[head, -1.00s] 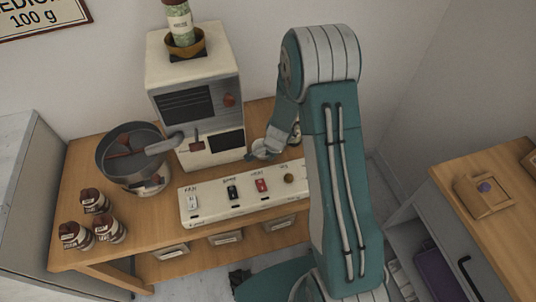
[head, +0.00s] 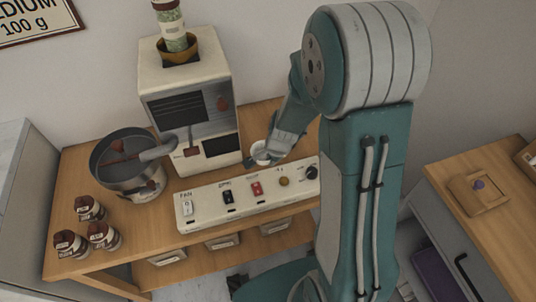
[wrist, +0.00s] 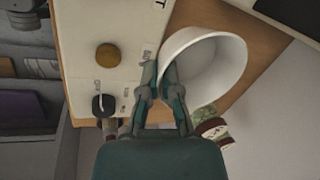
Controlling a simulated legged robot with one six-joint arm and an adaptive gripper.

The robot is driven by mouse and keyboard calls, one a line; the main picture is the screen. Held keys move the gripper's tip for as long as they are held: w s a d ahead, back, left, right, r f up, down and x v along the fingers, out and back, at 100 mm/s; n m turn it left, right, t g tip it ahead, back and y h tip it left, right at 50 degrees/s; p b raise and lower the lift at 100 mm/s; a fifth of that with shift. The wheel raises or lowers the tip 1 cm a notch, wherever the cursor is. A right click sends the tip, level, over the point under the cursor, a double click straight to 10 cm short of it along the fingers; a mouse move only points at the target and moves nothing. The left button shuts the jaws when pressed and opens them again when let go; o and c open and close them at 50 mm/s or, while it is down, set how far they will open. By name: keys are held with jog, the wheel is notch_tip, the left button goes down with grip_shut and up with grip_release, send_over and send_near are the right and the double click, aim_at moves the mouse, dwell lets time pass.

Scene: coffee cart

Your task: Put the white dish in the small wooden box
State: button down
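The white dish (head: 260,153) shows beside the grinder's lower right corner, partly hidden by my gripper (head: 273,156). In the wrist view the dish (wrist: 216,70) is large and looks like a deep bowl. My gripper (wrist: 160,75) has one finger outside and one inside its near wall, close together, pinching it. I cannot tell whether the dish touches the table. On the right-hand cabinet lies a small square wooden piece (head: 490,201) with a purple knob-like spot. A wooden box (head: 530,150) is cut by the right edge. I cannot tell which is the small wooden box.
A white switch panel (head: 210,212) lies along the table front, close to my gripper. The grinder (head: 190,75) stands behind, with a pot (head: 130,175) and several jars (head: 88,207) to the left. A floor gap separates the table from the cabinet (head: 450,165).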

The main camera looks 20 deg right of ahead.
jog(key=s+r, duration=0.3)
jog(key=s, duration=0.3)
jog(key=shift+s, duration=0.2)
jog(key=shift+s+a, duration=0.1)
